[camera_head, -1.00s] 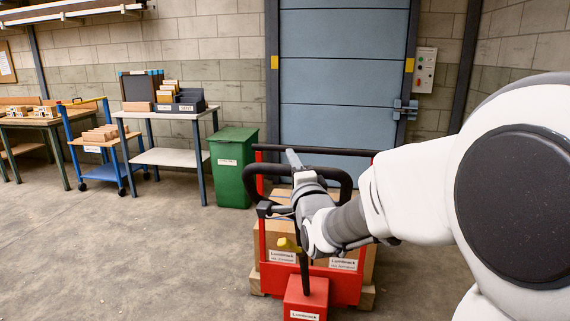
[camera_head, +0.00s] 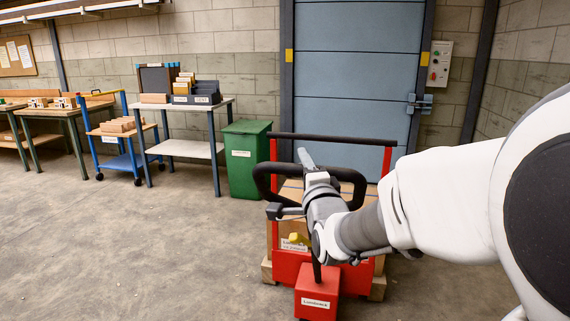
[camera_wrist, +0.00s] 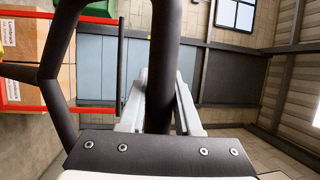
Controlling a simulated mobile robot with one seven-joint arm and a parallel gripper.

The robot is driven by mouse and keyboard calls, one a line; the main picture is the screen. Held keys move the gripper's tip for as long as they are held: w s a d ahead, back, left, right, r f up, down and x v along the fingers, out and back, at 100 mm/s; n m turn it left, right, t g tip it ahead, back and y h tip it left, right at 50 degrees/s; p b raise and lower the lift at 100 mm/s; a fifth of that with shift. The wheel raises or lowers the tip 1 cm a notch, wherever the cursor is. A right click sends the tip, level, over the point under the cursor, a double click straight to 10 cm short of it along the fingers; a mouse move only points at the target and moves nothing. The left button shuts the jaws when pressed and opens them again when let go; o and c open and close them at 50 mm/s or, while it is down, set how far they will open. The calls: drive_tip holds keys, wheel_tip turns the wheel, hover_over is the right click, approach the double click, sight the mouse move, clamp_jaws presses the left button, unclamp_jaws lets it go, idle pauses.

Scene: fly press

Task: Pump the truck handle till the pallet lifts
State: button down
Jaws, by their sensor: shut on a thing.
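The red pallet truck (camera_head: 318,283) stands in front of a blue door, with its black loop handle (camera_head: 262,178) up. My gripper (camera_head: 306,160) is shut on the handle's bar. In the wrist view my gripper's two pale fingers (camera_wrist: 158,95) sit on either side of the dark bar (camera_wrist: 165,45). The pallet (camera_head: 377,287) shows only at its edges under the load of cardboard boxes (camera_head: 292,250); my arm and the truck hide much of it. I cannot tell whether the pallet is clear of the floor.
A green bin (camera_head: 244,160) stands left of the truck. A worktable (camera_head: 190,149) with trays and a blue cart (camera_head: 124,163) are further left. The blue door (camera_head: 355,75) is behind, with a control box (camera_head: 439,64) at its right. The left floor is clear.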

drive_tip(key=shift+a+r, duration=0.1)
drive_tip(key=shift+a, duration=0.05)
drive_tip(key=c, duration=0.6)
unclamp_jaws()
drive_tip(key=shift+s+f, duration=0.1)
drive_tip(key=shift+f, duration=0.15)
